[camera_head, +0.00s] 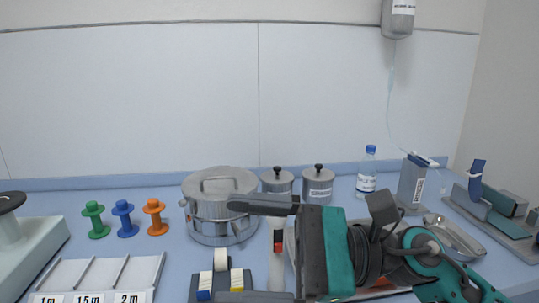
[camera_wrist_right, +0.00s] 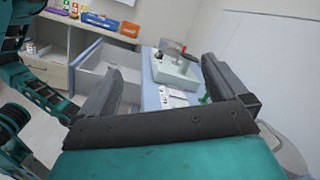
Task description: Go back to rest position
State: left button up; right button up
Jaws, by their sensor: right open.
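My right gripper (camera_head: 240,250) reaches in from the lower right of the head view, above the blue counter. Its dark fingers are spread wide and point left, with nothing held between them. In the right wrist view the open fingers (camera_wrist_right: 160,72) frame the room and a white device on the counter. My left gripper is not in the head view.
Behind the gripper stand a steel pot (camera_head: 220,185), two lidded canisters (camera_head: 318,187) and a bottle (camera_head: 367,178). Green, blue and orange spools (camera_head: 155,217) stand left, behind a labelled tray (camera_head: 100,275). The right wrist view shows an open drawer (camera_wrist_right: 98,56).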

jog(key=w+d+r+m+t+h, duration=0.15)
jog(key=w+d+m+t, duration=0.25)
jog(key=m+t, duration=0.8)
jog(key=w+d+m+t+h, duration=0.2)
jog(key=w+d+m+t, duration=0.35)
jog(key=m, duration=0.95)
jog(key=d+f+m+t+h, duration=0.2)
jog(key=d+f+m+h, duration=0.5)
jog(key=f+m+h, duration=0.75)
jog(key=s+d+f+m+g+h, duration=0.2)
jog(key=s+d+f+m+g, duration=0.4)
jog(key=f+m, duration=0.45)
jog(key=s+f+m+g, duration=0.3)
jog(key=s+f+g, duration=0.15)
jog(key=s, duration=0.35)
jog(key=s+f+m+g, duration=0.4)
jog(key=s+f, duration=0.1)
jog(key=s, duration=0.3)
jog(key=w+a+f+t+y+p, duration=0.2)
jog(key=w+f+t, duration=0.4)
jog(key=w, duration=0.2)
jog(key=shift+a+f+n+t, duration=0.15)
jog(key=shift+a+n+t, duration=0.15)
jog(key=shift+n+t, duration=0.1)
